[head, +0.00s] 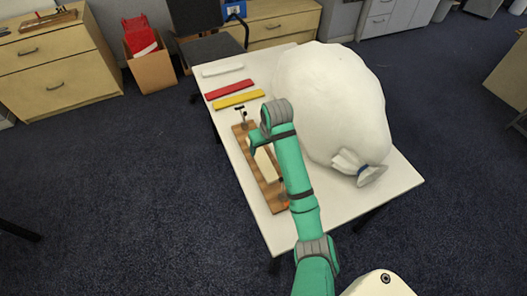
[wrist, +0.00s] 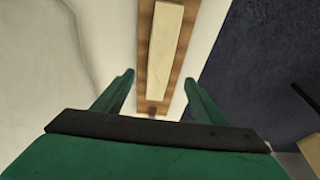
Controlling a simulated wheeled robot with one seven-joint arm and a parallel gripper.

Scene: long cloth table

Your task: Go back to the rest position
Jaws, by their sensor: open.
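My arm reaches over the white table (head: 290,232), and my gripper (head: 254,143) hangs above a wooden board at its left side. In the wrist view my gripper (wrist: 160,88) has its two green fingers apart, with nothing between them. The wooden board (head: 273,197) has a pale strip (head: 266,163) along its middle and small dark fittings at its far end. The board also shows in the wrist view (wrist: 144,40), running lengthwise beyond the fingers. My arm hides part of the board.
A large white tied bag (head: 330,95) fills the table's right side, close to my arm. White (head: 222,70), red (head: 229,89) and yellow (head: 239,100) bars lie at the far left. A dark chair (head: 208,48) and a cardboard box (head: 150,70) stand beyond. Open carpet lies left.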

